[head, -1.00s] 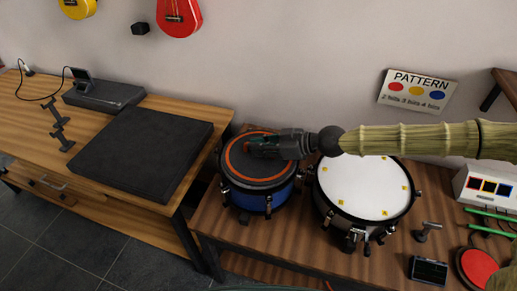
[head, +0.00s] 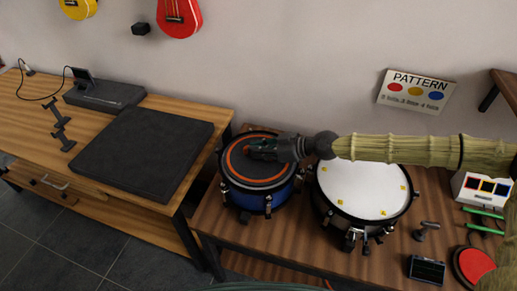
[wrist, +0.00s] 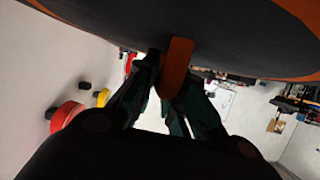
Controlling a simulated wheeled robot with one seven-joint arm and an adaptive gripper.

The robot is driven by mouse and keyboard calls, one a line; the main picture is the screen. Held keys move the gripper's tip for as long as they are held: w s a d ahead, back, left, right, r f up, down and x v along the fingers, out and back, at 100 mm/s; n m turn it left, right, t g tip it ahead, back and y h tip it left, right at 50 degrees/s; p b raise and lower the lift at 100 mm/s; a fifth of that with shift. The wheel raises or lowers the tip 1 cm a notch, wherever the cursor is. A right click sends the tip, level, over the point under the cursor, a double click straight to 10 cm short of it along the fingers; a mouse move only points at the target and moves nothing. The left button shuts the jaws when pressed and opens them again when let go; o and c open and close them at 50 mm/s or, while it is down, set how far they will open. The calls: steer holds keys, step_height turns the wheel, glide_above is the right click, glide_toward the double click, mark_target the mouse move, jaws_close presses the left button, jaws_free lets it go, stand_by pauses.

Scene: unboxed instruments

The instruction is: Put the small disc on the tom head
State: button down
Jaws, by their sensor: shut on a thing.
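The blue tom stands on the wooden table, and its dark tom head (head: 256,177) carries an orange ring. The head also spans the top of the wrist view (wrist: 225,38), very close to my fingers. My gripper (head: 252,149) is over the far part of the tom head, reaching in from the right. In the wrist view my gripper (wrist: 175,85) is shut on the small disc (wrist: 178,68), which is orange and shows nearly edge-on between the fingertips. I cannot tell whether the disc touches the head. My fingers mostly hide the disc in the head view.
A white-headed drum (head: 355,190) stands close to the right of the tom, under my arm. A dark flat pad (head: 145,150) lies on the left table. A red round pad (head: 474,265) and a small dark device (head: 427,270) are at the right. The wall is behind.

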steer(key=shift+f, duration=0.1)
steer(key=c, duration=1.5)
jaws_free()
steer(key=shift+s+d+r+b, duration=0.15)
steer(key=shift+d+r+b, duration=0.15)
steer(key=shift+d, duration=0.2)
steer(key=shift+b+v, duration=1.45)
steer(key=shift+v, duration=4.05)
steer(key=shift+r, duration=0.1)
